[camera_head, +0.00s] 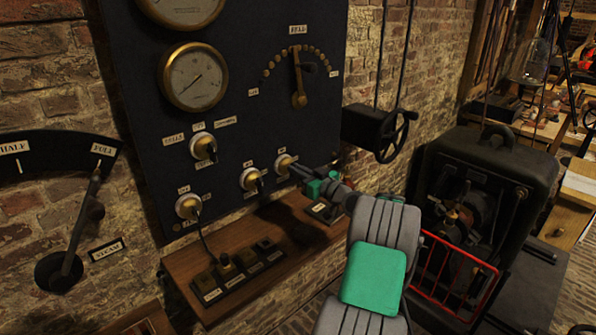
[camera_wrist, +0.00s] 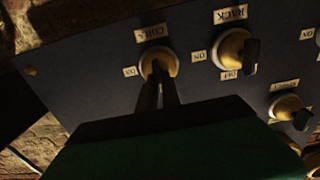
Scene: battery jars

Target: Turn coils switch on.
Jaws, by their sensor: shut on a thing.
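The coils switch (camera_wrist: 158,62) has a round brass base on the dark panel, under an upside-down COILS label in the wrist view. In the head view it is the rightmost switch (camera_head: 285,162) of the lower row. My gripper (camera_wrist: 157,84) reaches up to it from below, its two dark fingers close together on the switch's lever. In the head view my gripper (camera_head: 298,173) is at the panel's lower right. The fingers hide most of the lever, so its position cannot be told.
The rack switch (camera_wrist: 235,47) sits close beside it, with another switch (camera_wrist: 288,107) beyond. A wooden shelf (camera_head: 225,270) with small labelled blocks juts out below the panel. A handwheel box (camera_head: 366,127) hangs to the right, above a dark machine with a red guard (camera_head: 455,270).

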